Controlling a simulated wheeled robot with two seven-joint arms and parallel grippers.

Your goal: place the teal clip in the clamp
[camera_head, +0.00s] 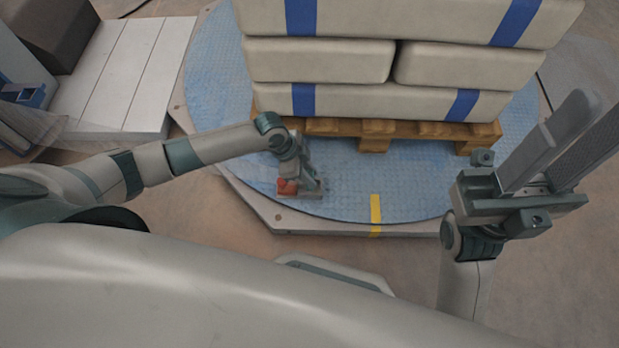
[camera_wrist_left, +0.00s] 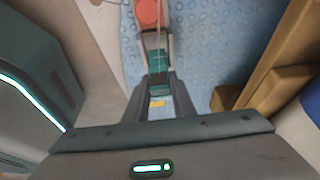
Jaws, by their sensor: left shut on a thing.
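My left gripper (camera_head: 303,183) is low over the front left part of the blue round plate and shut on the teal clip. In the left wrist view the clip (camera_wrist_left: 158,85) sits between the two fingertips, with a small yellow mark just below it. A device with an orange-red round part (camera_wrist_left: 150,12) lies directly beyond the clip; it looks like the clamp. Its red part also shows in the head view (camera_head: 288,186). Whether the clip touches the clamp is unclear. My right gripper (camera_head: 575,125) is raised at the right, with its fingers apart and empty.
A wooden pallet (camera_head: 375,143) stacked with pale sacks (camera_head: 318,60) with blue bands stands on the blue turntable (camera_head: 215,105), close behind my left gripper. A yellow stripe (camera_head: 376,210) marks the front edge. A white slatted platform (camera_head: 125,75) is at the left.

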